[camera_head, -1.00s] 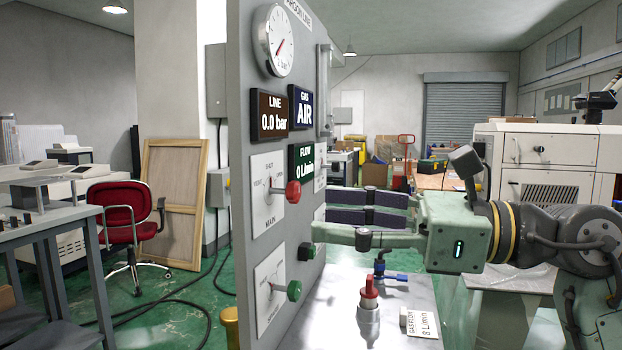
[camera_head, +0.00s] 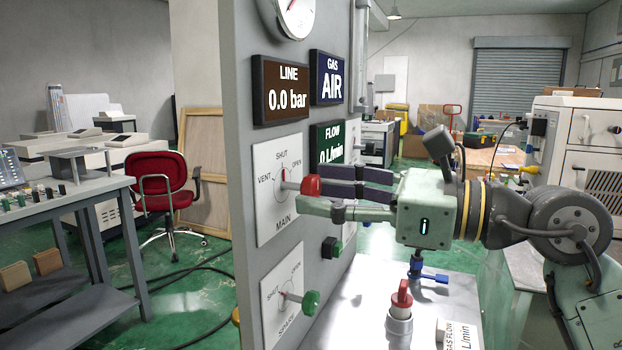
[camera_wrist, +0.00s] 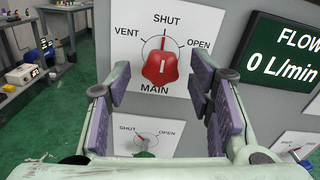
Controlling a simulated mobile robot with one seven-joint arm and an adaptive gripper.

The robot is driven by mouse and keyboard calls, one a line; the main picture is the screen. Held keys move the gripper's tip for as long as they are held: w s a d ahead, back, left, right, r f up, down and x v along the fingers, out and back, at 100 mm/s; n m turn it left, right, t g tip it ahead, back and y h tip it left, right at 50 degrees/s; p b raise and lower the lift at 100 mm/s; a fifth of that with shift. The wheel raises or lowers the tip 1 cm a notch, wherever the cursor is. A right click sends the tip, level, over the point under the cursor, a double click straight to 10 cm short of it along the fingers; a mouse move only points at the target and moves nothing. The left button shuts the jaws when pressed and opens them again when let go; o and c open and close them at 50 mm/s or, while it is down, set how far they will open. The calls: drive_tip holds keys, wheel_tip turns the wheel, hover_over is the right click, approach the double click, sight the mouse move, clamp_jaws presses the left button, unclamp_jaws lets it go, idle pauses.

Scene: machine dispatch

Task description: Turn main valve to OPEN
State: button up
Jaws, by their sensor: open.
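The main valve is a red knob (camera_head: 311,186) on a stem standing out from a white dial plate (camera_head: 272,215) marked VENT, SHUT, OPEN and MAIN. In the wrist view the red knob (camera_wrist: 160,68) has its pale mark upright, towards SHUT; OPEN is at upper right. My gripper (camera_head: 322,190) is open, level with the knob, its fingertips reaching it from the right. In the wrist view my gripper (camera_wrist: 160,80) has one finger on each side of the knob, with gaps showing. Contact is not visible.
Below is a spare valve with a green knob (camera_head: 311,301). Displays show LINE 0.0 bar (camera_head: 281,90), GAS AIR (camera_head: 326,77) and FLOW 0 L/min (camera_wrist: 284,53). A red-topped fitting (camera_head: 401,305) stands on the metal bench.

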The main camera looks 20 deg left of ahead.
sight(300, 187)
drive_tip(key=shift+w+a, duration=0.1)
drive_tip(key=shift+a, duration=1.2)
drive_tip(key=shift+c, duration=0.4)
clamp_jaws()
